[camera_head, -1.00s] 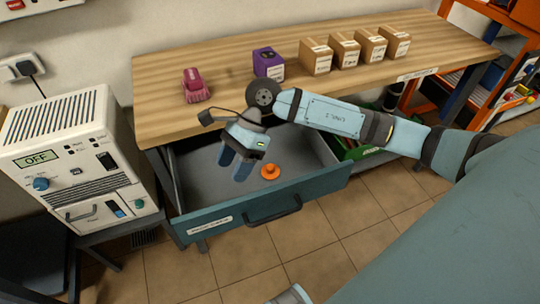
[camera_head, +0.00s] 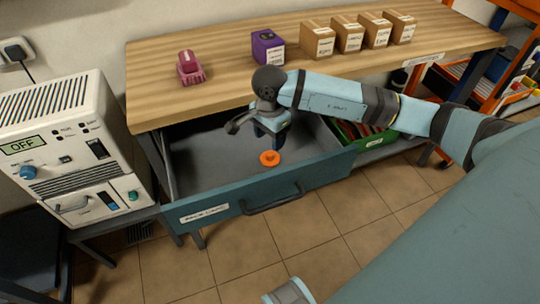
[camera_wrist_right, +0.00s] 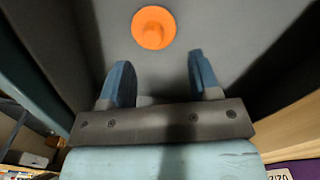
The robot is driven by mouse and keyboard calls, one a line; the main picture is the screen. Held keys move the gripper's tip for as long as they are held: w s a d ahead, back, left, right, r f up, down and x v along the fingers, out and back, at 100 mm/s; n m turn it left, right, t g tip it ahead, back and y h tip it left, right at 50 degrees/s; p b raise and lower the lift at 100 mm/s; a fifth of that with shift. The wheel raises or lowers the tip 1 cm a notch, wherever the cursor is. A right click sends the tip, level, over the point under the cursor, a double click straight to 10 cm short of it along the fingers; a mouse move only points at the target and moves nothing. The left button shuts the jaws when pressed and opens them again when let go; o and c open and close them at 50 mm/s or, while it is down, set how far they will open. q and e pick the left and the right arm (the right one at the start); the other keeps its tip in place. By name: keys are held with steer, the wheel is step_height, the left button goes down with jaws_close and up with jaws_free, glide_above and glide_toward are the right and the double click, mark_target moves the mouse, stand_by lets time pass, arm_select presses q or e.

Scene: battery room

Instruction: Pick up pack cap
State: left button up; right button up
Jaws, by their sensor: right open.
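The pack cap (camera_head: 269,158) is an orange round disc with a raised knob, lying on the grey floor of the open drawer (camera_head: 302,191). It also shows in the right wrist view (camera_wrist_right: 153,27), beyond the fingertips and roughly between their lines. My right gripper (camera_head: 270,138) points down into the drawer, just behind the cap in the head view. In the right wrist view its two blue fingers (camera_wrist_right: 160,75) are apart with nothing between them. The cap is apart from both fingers.
The wooden bench (camera_head: 220,92) above the drawer holds a pink device (camera_head: 190,69), a purple box (camera_head: 268,47) and several cardboard boxes (camera_head: 317,40). A white unit reading OFF (camera_head: 75,150) stands left. A green crate (camera_head: 358,136) is right of the drawer.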

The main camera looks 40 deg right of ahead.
mark_target(270, 153)
steer(key=f, duration=0.3)
steer(key=s+f+b, duration=0.1)
steer(key=shift+a+f, duration=0.25)
steer(key=shift+f, duration=0.05)
steer(key=shift+w+f, duration=0.1)
steer(key=shift+f, duration=0.15)
steer(key=c, duration=1)
